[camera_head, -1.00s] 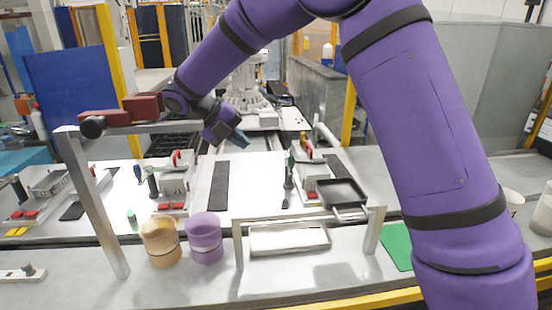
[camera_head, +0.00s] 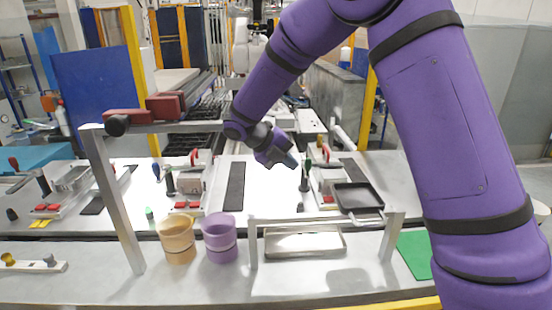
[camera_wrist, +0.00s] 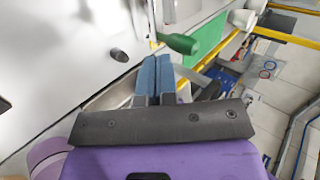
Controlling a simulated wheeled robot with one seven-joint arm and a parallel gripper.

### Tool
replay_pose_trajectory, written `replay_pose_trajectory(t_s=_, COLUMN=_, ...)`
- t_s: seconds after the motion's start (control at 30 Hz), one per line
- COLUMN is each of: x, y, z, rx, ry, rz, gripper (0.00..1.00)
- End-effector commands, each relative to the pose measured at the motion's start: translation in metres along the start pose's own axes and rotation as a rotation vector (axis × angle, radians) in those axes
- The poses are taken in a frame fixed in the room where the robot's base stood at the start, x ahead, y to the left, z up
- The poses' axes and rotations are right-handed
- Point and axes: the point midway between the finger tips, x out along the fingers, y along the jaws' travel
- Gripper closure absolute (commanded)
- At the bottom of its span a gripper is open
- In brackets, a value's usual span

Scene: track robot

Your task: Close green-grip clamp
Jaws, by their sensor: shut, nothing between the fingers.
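The green-grip clamp (camera_head: 307,175) stands on the bench right of centre, its green grip upright on a dark lever. A red-handled part stands just behind it. My gripper (camera_head: 291,161) is just left of the green grip in the head view, with its blue fingers together and empty. In the wrist view the shut blue fingers (camera_wrist: 153,76) point away from the camera. The green grip (camera_wrist: 182,44) lies just beyond and right of their tips. I cannot tell whether they touch.
A black tray (camera_head: 357,197) is right of the green-grip clamp. A metal frame (camera_head: 320,217), a tan cup (camera_head: 177,240) and a purple cup (camera_head: 219,239) stand in front. A green sheet (camera_head: 415,254) lies at right.

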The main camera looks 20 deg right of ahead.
Motion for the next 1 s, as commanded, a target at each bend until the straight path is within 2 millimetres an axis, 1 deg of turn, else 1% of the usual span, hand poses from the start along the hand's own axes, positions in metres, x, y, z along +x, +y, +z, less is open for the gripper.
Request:
replay_pose_trajectory(t_s=0.1, x=0.008, y=-0.007, z=0.0, rx=0.001, ry=0.001, rz=-0.001, gripper=1.0)
replay_pose_trajectory(t_s=0.2, x=0.011, y=-0.01, z=0.0, rx=0.0, ry=0.0, rz=-0.001, gripper=1.0)
replay_pose_trajectory(t_s=0.6, x=0.013, y=-0.012, z=0.0, rx=-0.004, ry=-0.004, rz=0.0, gripper=1.0)
replay_pose_trajectory(t_s=0.8, x=0.023, y=-0.021, z=-0.004, rx=-0.067, ry=-0.071, rz=-0.001, gripper=1.0)
replay_pose_trajectory(t_s=1.0, x=0.027, y=-0.024, z=-0.005, rx=-0.084, ry=-0.085, rz=-0.003, gripper=1.0)
